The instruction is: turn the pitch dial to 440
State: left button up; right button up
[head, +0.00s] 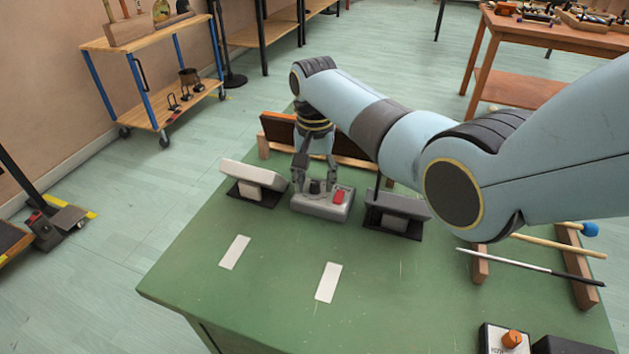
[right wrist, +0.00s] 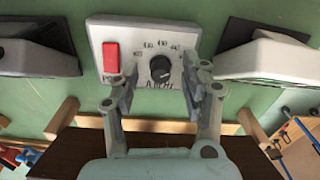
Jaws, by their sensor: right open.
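The pitch dial is a black knob (right wrist: 160,68) on a light grey box (right wrist: 113,30) with a red switch (right wrist: 111,57). Small numbers run in an arc around it; they are too small to read surely, and I cannot tell which one it points to. In the head view the box (head: 318,208) sits on the green table, with the knob partly behind my fingers. My right gripper (head: 314,184) reaches down over the box. Its open fingers stand on either side of the knob in the right wrist view (right wrist: 160,80), with gaps visible. My left gripper is not in view.
A white-topped pedal (head: 252,177) stands left of the box and a grey one (head: 397,210) right. Behind is a brown board (head: 279,128). Sticks rest on a wooden rack (head: 480,266) at right. An orange-knobbed box (head: 497,340) is at the front.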

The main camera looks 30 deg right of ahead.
jog(key=shift+f, duration=0.2)
jog(key=c, duration=0.5)
grip_shut()
